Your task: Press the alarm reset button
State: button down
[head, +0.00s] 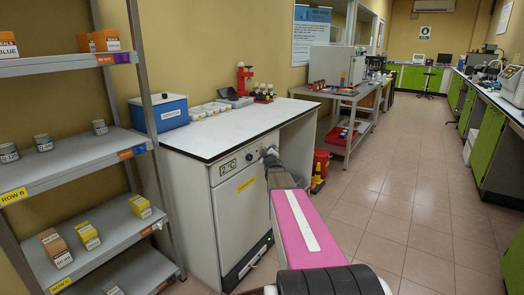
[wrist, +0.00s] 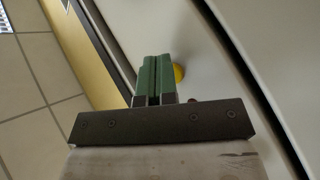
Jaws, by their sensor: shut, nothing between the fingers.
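My gripper (wrist: 153,80) is shut and empty, its two green fingers together, pointing at a pale panel in the wrist view. A round yellow button (wrist: 179,73) shows just right of the fingertips, partly hidden behind them. I cannot tell whether the fingers touch it, and I read no label on it. In the head view my arm reaches to the upper front of a white cabinet (head: 202,200), right of its logo plate (head: 228,167). My gripper and wrist hide that part of the front, and the button cannot be made out there.
The cabinet's white top (head: 225,128) holds a blue box (head: 160,115), small trays and a red device (head: 244,80). A grey shelf rack (head: 75,175) stands close on the left. The tiled floor (head: 420,210) to the right is clear.

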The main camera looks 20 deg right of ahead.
dwell(0.5)
jog(key=shift+s+d, duration=0.45)
jog(key=shift+s, duration=0.1)
jog(key=shift+s+d, duration=0.8)
jog(key=shift+s, duration=0.2)
jog(key=shift+s+d, duration=0.75)
jog(key=shift+s, duration=0.25)
jog(key=s+a+f+m+g, duration=0.6)
jog(key=s+a+f+g, duration=0.3)
jog(key=s+a+f, duration=0.3)
jog(key=s+a+f+g+y, duration=0.1)
jog(key=s+a+f+g, duration=0.1)
jog(key=s, duration=0.4)
jog(key=s+a+f+m+g, duration=0.1)
jog(key=s+a+f+g, duration=0.2)
jog(key=s+a, duration=0.3)
jog(key=s+a+f+m+g+y, duration=0.1)
jog(key=s+a+g, duration=0.3)
jog(key=s, duration=0.4)
jog(key=shift+a+f+g+y, duration=0.3)
jog(key=shift+a+f, duration=0.05)
jog(key=shift+f, duration=0.45)
